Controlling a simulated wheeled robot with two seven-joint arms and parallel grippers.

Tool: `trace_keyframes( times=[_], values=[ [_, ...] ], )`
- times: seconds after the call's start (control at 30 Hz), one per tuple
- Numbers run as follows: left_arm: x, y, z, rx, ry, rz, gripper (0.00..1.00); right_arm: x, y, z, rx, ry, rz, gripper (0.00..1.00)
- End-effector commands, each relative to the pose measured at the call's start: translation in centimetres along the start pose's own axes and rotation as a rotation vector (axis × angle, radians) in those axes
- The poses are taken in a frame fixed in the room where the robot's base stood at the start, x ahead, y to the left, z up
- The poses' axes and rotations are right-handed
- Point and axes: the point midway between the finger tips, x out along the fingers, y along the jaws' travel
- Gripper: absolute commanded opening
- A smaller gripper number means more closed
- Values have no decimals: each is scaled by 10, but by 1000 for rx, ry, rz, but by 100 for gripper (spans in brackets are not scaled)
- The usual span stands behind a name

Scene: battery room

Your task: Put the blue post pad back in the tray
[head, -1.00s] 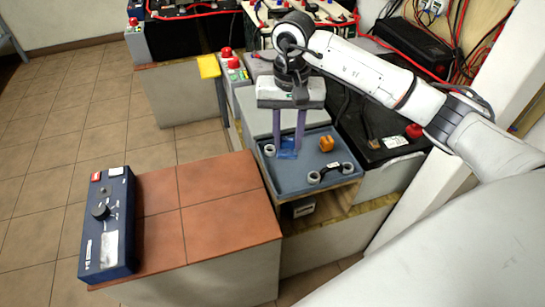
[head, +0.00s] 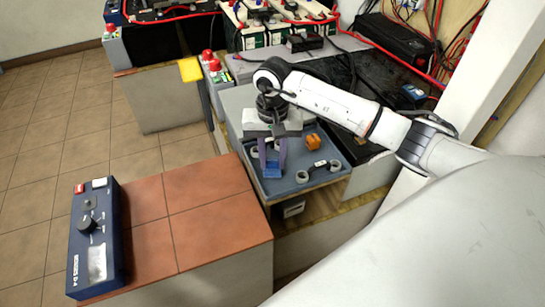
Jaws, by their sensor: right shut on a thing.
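The blue post pad (head: 271,171) is between the fingertips of my right gripper (head: 271,166), which is shut on it. The gripper points down over the left part of the grey-blue tray (head: 325,176). The pad is over the tray's left side, near its front left edge. I cannot tell whether it touches the tray floor. My left gripper is not in view.
A blue instrument box (head: 95,238) stands on the red-tiled top (head: 205,222) at front left. Behind are batteries with red cables. My right arm passes over a dark battery top (head: 350,70).

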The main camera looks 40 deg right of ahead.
Motion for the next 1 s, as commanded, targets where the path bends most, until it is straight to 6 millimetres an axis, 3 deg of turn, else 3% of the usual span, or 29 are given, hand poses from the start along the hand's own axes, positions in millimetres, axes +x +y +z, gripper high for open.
trace_keyframes(
  times=[0.2,0.23,0.33,0.73,1.0],
  values=[
    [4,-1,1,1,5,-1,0,5,0,0,-1,1,1,3],
    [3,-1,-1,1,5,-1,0,3,0,0,-1,1,0,32],
    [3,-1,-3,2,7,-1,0,2,0,0,-1,0,0,46],
    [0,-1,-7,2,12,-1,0,-6,0,-1,-1,2,-1,46],
    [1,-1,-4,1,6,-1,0,-60,0,-2,0,6,-2,46]
  ],
)
